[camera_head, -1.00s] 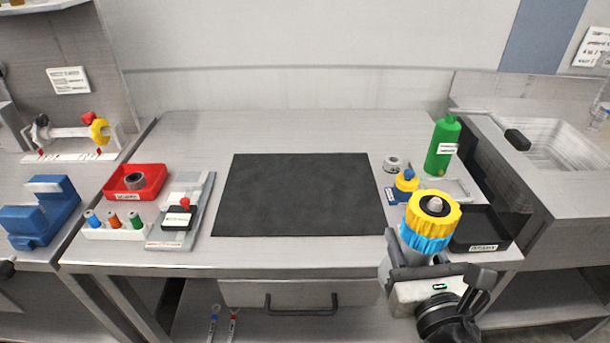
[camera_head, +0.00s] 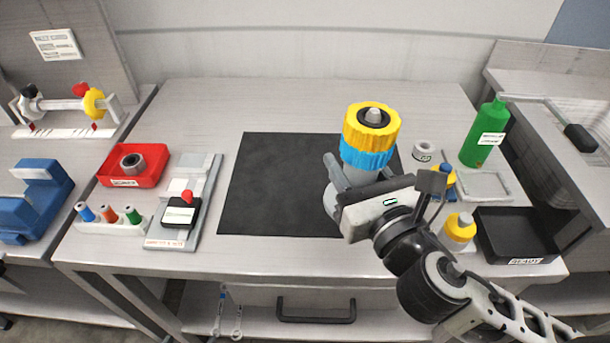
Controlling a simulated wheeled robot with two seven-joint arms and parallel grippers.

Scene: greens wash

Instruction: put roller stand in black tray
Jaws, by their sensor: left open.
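A piece with ridged yellow and blue rings and a grey stem (camera_head: 369,137), which looks like the roller stand, shows in front of the dark mat. The fingers are apart. I cannot tell whether they touch the piece, and its lower end is hidden by the gripper. The arm comes in from the lower right. The black tray (camera_head: 515,237), marked READY, is at the right front of the table and looks empty.
A yellow-topped piece (camera_head: 460,229) stands just left of the black tray. A green bottle (camera_head: 484,135) and a grey ring (camera_head: 423,151) stand behind. A red tray (camera_head: 133,165) and a rack of colored pegs (camera_head: 110,218) are at left. The dark mat (camera_head: 265,190) is clear at its left.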

